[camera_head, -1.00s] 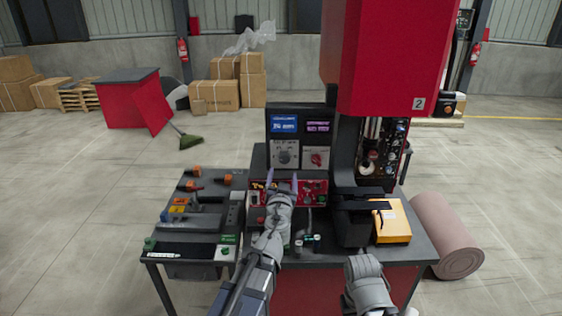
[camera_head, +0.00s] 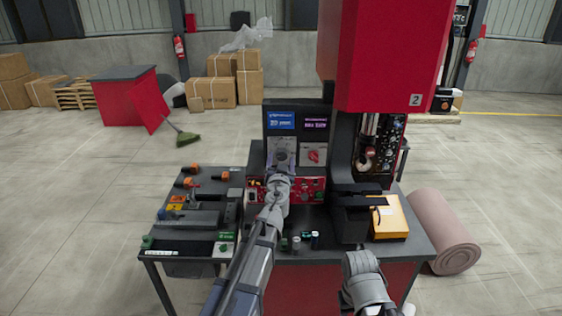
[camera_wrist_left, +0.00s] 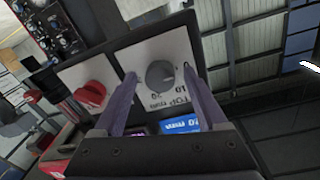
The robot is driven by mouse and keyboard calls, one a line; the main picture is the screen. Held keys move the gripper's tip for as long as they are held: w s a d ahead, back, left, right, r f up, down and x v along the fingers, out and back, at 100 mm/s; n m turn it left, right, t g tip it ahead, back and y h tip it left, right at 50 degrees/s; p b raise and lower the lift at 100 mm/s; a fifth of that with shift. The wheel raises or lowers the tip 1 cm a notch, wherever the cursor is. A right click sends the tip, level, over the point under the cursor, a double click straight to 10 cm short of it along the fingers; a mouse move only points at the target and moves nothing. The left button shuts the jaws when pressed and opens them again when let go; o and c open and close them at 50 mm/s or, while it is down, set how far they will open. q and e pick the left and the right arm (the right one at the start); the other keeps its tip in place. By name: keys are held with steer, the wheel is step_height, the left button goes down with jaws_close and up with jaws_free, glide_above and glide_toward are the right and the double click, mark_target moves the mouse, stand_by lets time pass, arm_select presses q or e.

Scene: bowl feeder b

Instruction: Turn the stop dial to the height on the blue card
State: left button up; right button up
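The stop dial (camera_head: 281,155) is a round grey knob on a white plate at the left of the machine's panel. In the left wrist view the stop dial (camera_wrist_left: 160,75) shows with printed numbers around it. The blue card (camera_head: 281,121) is above it; its lettering is too small to read surely. The blue card also shows in the left wrist view (camera_wrist_left: 180,124). My left gripper (camera_wrist_left: 159,71) is open, with one finger on each side of the dial; contact cannot be told. My right gripper (camera_head: 362,265) is low at the front; its fingers cannot be made out.
A red knob (camera_head: 314,156) on a white plate is right of the dial, below a purple display (camera_head: 316,124). A red button panel (camera_head: 309,190) is below. The red machine head (camera_head: 390,60) rises at right, with a yellow box (camera_head: 390,219) under it.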

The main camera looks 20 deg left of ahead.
arm_select(q)
jaws_close()
stand_by(0.4)
steer(key=shift+m, duration=0.3)
steer(key=m+p, duration=0.1)
steer(key=m, duration=0.4)
steer(key=shift+r, duration=0.1)
steer(key=m, duration=0.6)
steer(key=shift+a+r+g+p, duration=0.1)
steer(key=shift+r+g+p, duration=0.05)
steer(key=shift+g+p, duration=0.2)
steer(key=m, duration=0.5)
steer(key=shift+m+y, duration=0.3)
steer(key=shift+y, duration=0.1)
steer(key=m, duration=0.5)
steer(key=shift+r+y, duration=0.1)
steer(key=shift+y, duration=0.2)
steer(key=shift+m, duration=0.4)
